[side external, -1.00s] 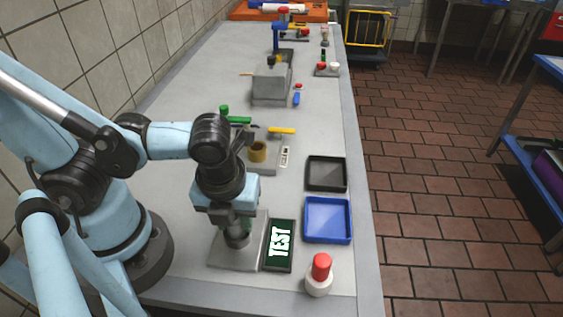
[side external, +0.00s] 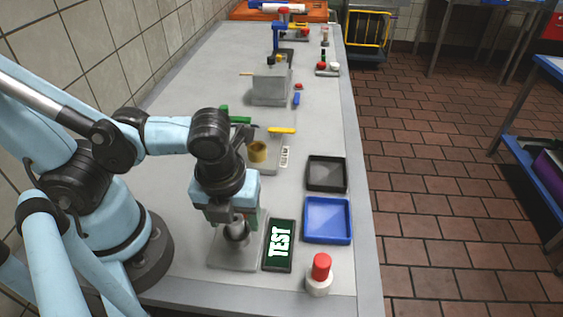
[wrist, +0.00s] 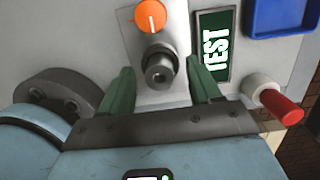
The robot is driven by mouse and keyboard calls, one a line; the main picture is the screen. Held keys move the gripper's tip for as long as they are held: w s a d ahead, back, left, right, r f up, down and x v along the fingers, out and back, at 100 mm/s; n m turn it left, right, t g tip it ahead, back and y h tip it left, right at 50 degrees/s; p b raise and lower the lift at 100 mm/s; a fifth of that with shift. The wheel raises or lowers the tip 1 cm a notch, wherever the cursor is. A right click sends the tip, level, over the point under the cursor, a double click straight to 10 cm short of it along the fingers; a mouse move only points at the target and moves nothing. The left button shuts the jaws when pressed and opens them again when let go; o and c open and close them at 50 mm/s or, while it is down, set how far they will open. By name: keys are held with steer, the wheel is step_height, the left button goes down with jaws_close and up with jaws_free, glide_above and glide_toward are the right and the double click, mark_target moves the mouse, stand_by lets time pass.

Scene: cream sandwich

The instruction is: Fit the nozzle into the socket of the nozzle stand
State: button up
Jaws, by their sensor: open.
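A grey, round metal piece, seemingly the nozzle (wrist: 160,66), stands upright on the grey plate of the nozzle stand (wrist: 127,35). In the side external view the nozzle (side external: 237,235) shows below my gripper, above the stand's plate (side external: 224,256). My gripper (wrist: 160,67) is open, with one green finger on each side of the nozzle and visible gaps between. The socket is hidden under the nozzle, so I cannot tell how deep the nozzle sits.
An orange knob (wrist: 150,15) is beside the nozzle. A TEST panel (side external: 279,246), a red-topped white button (side external: 320,274), a blue tray (side external: 328,239) and a black tray (side external: 327,189) lie to the right. Several tools and fixtures stand farther back.

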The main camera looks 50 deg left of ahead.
mark_target(232, 227)
step_height(232, 227, up, 11)
steer(key=s+d, duration=0.1)
steer(key=w+a+f+n+t, duration=0.1)
steer(key=w+a+n+t, duration=0.2)
steer(key=n, duration=1)
steer(key=w+a+f+n+t+h, duration=0.1)
steer(key=w+a+n+t, duration=0.2)
steer(key=w+a+n, duration=0.4)
steer(key=w+n, duration=0.2)
steer(key=n, duration=0.5)
steer(key=shift+w+a, duration=0.15)
steer(key=shift+w, duration=0.05)
